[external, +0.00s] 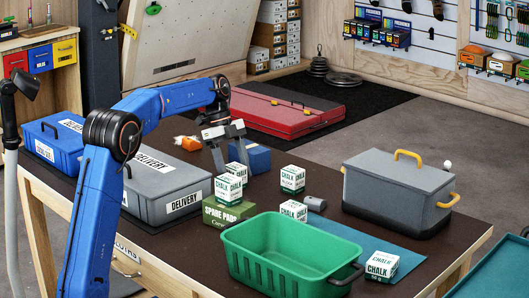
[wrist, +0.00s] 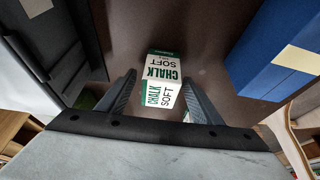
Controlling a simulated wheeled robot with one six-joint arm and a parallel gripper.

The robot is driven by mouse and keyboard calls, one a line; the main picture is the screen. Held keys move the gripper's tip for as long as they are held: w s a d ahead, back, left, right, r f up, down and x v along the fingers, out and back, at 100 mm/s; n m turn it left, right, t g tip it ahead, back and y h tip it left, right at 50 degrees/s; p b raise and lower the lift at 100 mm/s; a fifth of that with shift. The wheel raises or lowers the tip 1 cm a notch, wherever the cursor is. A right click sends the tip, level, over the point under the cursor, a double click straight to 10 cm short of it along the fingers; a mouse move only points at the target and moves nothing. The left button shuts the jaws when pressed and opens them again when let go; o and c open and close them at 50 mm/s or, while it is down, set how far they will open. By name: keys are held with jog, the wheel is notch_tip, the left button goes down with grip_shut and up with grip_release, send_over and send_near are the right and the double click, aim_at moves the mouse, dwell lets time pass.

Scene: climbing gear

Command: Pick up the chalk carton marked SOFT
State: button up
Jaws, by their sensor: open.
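In the wrist view a white and green chalk carton (wrist: 163,72) reads CHALK SOFT on two faces. It is ahead of my open gripper (wrist: 159,84), between the lines of the two fingers, with nothing gripped. In the external view my gripper (external: 229,157) points down over the table, just above a chalk carton (external: 238,170) that seems to be the same one. A second carton (external: 228,189) on a green spare pads box partly hides it. More chalk cartons stand at the middle (external: 292,179), behind the green basket (external: 293,210) and at front right (external: 381,266).
A grey delivery case (external: 165,185) is left of my gripper; a blue box (external: 257,158) is close on its right. The green basket (external: 255,262), a blue mat (external: 405,262) and a grey lidded crate (external: 390,195) fill the right side. Bare table lies around the middle cartons.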

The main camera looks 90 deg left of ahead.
jog(key=c, duration=1.2)
